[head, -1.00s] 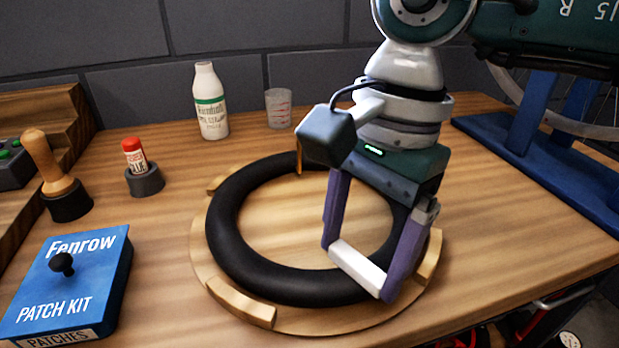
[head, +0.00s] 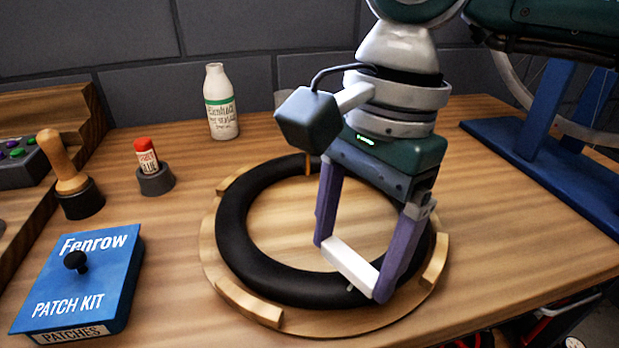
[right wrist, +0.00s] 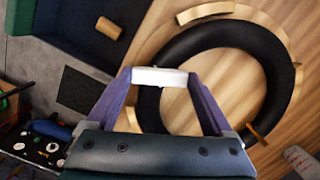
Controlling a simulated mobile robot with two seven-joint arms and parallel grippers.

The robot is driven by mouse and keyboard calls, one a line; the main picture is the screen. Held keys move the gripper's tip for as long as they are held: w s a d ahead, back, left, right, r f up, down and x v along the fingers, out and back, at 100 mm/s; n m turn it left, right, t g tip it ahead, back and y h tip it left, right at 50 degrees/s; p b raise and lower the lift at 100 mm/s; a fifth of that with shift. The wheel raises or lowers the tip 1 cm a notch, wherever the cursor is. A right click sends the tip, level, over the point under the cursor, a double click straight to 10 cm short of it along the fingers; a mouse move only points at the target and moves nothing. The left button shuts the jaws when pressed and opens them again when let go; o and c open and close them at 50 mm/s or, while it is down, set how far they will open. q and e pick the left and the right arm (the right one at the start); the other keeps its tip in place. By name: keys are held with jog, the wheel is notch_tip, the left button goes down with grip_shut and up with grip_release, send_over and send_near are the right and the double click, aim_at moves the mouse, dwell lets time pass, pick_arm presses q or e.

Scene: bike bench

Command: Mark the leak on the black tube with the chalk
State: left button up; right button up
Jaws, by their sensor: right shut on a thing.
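The black tube (head: 245,262) lies as a ring on a round wooden stand (head: 222,285) with raised rim blocks. My right gripper (head: 352,266) is shut on the white chalk (head: 345,262), which spans its two purple fingers over the front right part of the tube. The chalk also shows in the right wrist view (right wrist: 160,77), by the edge of the tube (right wrist: 185,50). A small pale spot shows on the tube just below the chalk; I cannot tell whether it is the leak or a chalk mark. Whether chalk and tube touch is unclear. My left gripper is not in view.
At the left are a blue patch kit box (head: 85,275), a wooden-handled tool (head: 68,170) and a red-capped glue tube (head: 147,158) in a holder. A white bottle (head: 221,105) stands behind. A blue stand (head: 545,130) is at the right.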

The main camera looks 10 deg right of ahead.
jog(key=shift+r+p, duration=1.4)
jog(key=shift+r, duration=1.2)
